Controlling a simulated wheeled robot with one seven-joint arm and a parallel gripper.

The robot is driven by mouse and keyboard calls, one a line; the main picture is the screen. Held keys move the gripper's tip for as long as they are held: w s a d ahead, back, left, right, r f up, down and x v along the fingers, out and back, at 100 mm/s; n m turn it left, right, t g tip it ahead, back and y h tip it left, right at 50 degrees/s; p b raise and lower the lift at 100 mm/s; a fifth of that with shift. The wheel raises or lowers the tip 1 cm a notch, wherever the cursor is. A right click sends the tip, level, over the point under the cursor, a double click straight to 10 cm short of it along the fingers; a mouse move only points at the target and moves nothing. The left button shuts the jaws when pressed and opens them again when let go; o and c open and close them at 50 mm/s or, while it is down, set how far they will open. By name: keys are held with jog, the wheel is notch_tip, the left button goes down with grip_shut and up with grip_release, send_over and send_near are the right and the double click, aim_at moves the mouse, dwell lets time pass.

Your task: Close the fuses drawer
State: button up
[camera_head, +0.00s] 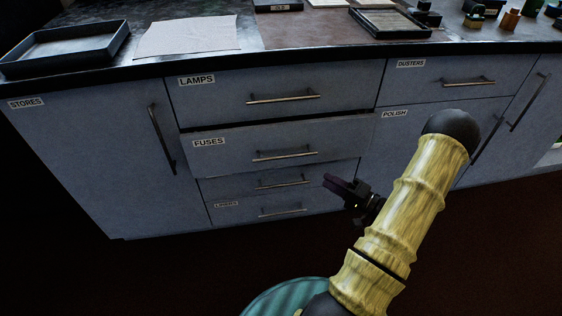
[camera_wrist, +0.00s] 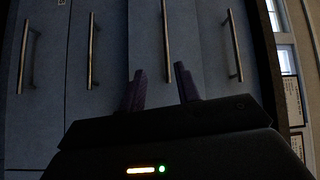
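The fuses drawer (camera_head: 230,146) is a blue-grey front labelled FUSES, below the LAMPS drawer. It stands out from the cabinet, with a dark gap along its top edge, so it is partly open. Its metal bar handle (camera_head: 285,155) is clear of my gripper. My gripper (camera_head: 333,183) is to the right of and below that handle, in front of the cabinet. In the wrist view, the fuses drawer (camera_wrist: 150,30) lies ahead, its handle (camera_wrist: 165,40) lined up between my two dark fingers (camera_wrist: 160,70). The fingers are apart and hold nothing.
The LAMPS drawer (camera_head: 280,92) above and the lower drawers (camera_head: 280,182) look shut. The STORES door (camera_head: 90,150) is at left, the DUSTERS drawer (camera_head: 445,84) at right. A tray (camera_head: 65,66) and cloth (camera_head: 188,36) lie on the worktop. The floor in front is clear.

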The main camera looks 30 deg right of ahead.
aim_at(286, 157)
jog(key=shift+s+d+f+m+t+y, duration=0.15)
jog(key=shift+s+m+t+y, duration=0.25)
jog(key=shift+s, duration=0.25)
jog(key=shift+w, duration=0.15)
jog(key=b+x, duration=0.5)
jog(key=x, duration=1.2)
jog(key=shift+w, duration=0.1)
grip_shut()
